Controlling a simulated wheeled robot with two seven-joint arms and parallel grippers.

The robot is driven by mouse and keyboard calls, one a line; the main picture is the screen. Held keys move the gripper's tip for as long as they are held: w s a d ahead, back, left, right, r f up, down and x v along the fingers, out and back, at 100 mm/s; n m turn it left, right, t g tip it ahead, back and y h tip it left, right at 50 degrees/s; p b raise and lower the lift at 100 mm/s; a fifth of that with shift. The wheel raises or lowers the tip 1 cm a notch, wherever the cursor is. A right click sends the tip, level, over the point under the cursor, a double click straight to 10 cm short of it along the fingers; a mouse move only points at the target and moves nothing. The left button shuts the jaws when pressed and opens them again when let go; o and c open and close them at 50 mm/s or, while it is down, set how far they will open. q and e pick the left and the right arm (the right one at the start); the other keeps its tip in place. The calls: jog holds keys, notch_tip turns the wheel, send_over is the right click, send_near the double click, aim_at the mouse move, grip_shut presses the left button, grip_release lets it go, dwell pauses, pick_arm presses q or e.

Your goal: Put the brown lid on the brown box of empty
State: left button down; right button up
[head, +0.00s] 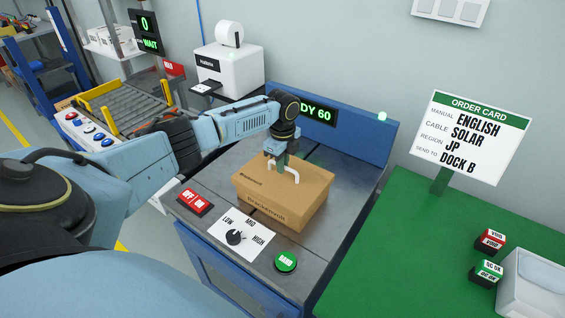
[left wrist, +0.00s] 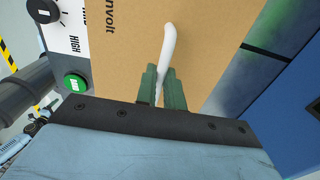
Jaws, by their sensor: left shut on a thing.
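The brown lid (head: 257,179) lies over the brown box (head: 270,208), which sits on the dark top of the blue machine. Printed lettering shows on the lid and on the box's front. From here I cannot tell whether the lid is fully seated. My left gripper (head: 279,166) comes down from above and is shut on the lid's white handle (head: 294,172). In the left wrist view the green fingers (left wrist: 162,92) grip the white handle (left wrist: 167,48) above the brown lid surface (left wrist: 125,50). The inside of the box is hidden. My right gripper is out of view.
The machine top carries a red OFF/ON switch (head: 195,202), a LOW-MID-HIGH dial (head: 235,237) and a green button (head: 286,261). A green table (head: 400,265) with an order card (head: 472,135) stands at right. A roller conveyor (head: 125,105) and a printer (head: 229,70) stand behind left.

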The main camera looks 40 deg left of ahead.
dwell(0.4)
pick_arm(q)
jog(key=c, duration=1.4)
grip_release()
jog(key=shift+c, duration=0.2)
notch_tip(320, 180, up, 14)
jog(key=p, duration=0.1)
jog(key=shift+f, duration=0.25)
jog(key=shift+f, duration=0.1)
